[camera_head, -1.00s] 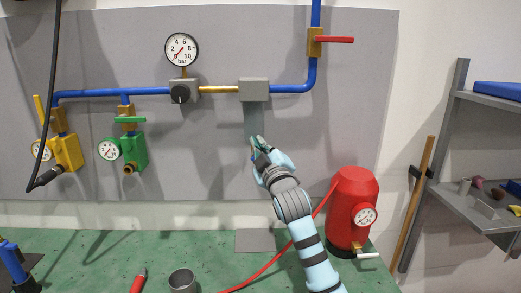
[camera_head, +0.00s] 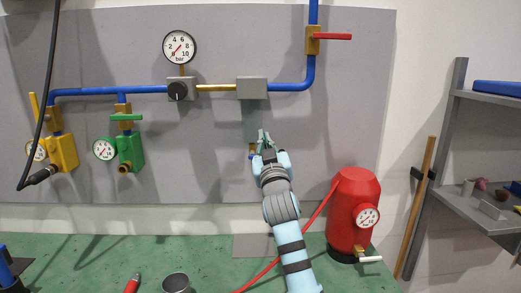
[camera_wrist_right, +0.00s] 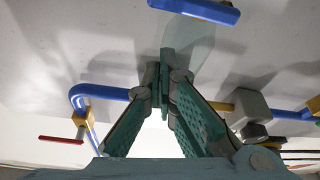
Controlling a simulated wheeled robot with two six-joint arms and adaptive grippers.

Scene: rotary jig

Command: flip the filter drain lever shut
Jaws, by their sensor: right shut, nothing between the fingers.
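The filter is a grey block (camera_head: 252,88) on the pipe line with a translucent bowl (camera_head: 249,115) hanging under it. A small blue piece of the drain lever (camera_head: 250,157) shows below the bowl, just left of my right gripper, which hides part of it. In the right wrist view the blue lever (camera_wrist_right: 203,9) lies nearly level at the top edge, apart from the fingers. My right gripper (camera_head: 264,136) is shut and empty, in front of the panel beside the bowl. Its fingertips (camera_wrist_right: 166,76) also show in the wrist view. My left gripper is not in view.
A red tank (camera_head: 353,205) with a gauge and hose stands on the green bench (camera_head: 90,255). A grey cup (camera_head: 176,283) and a red tool (camera_head: 132,284) are at the front. A red-handled valve (camera_head: 330,37) is at upper right. Green (camera_head: 130,150) and yellow (camera_head: 62,152) regulators hang at left.

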